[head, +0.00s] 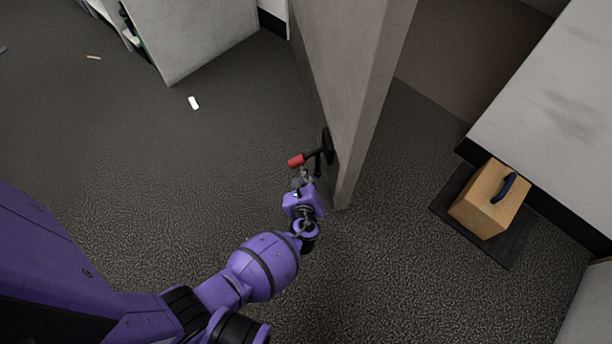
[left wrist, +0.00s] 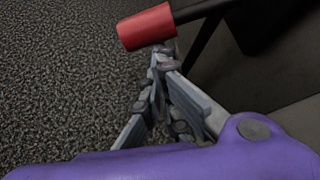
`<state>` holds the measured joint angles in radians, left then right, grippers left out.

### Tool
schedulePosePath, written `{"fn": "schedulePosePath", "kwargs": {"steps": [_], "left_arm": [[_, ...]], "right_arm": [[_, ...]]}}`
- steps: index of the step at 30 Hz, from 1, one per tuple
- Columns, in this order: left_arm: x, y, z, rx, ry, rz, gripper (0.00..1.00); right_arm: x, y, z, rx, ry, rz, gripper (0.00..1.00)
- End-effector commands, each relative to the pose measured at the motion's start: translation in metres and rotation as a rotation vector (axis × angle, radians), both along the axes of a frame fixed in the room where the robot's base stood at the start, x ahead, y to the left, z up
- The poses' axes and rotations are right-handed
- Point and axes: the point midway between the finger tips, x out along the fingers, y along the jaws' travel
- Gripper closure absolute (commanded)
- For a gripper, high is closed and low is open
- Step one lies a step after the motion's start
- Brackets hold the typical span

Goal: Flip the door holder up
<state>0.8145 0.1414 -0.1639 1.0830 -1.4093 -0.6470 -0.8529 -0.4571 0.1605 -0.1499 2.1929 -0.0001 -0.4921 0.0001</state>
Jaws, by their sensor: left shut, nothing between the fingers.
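The door holder (head: 318,157) is a black arm with a red tip, mounted low on the left face of the grey door (head: 361,75). Its red tip (head: 296,161) points to the left, away from the door. In the left wrist view the red tip (left wrist: 146,26) fills the top middle, with the black rod running to the right. My left gripper (head: 301,172) is shut and empty, its fingertips right beside the red tip. In the left wrist view the fingertips (left wrist: 163,55) appear just below the red tip; I cannot tell whether they touch it. My right gripper is not in view.
A wooden box with a dark handle (head: 487,203) sits on a black mat (head: 511,245) by the wall at right. A small white object (head: 194,102) and a thin tan piece (head: 93,57) lie on the carpet at left. The floor left of the door is otherwise open.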

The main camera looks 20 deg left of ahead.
Motion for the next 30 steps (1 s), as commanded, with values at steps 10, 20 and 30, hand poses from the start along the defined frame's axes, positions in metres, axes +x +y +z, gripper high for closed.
{"fn": "schedulePosePath", "kwargs": {"steps": [10, 20, 30], "left_arm": [[-0.003, 0.006, 0.009, 0.078, 0.051, 0.0, 1.0], [-0.009, 0.016, 0.027, 0.178, 0.12, 0.0, 1.0], [-0.015, 0.024, 0.039, 0.276, 0.19, 0.0, 1.0]], "right_arm": [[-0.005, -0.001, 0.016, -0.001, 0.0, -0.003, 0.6], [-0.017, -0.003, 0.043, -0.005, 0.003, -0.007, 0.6], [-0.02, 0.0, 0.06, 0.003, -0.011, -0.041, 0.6]]}}
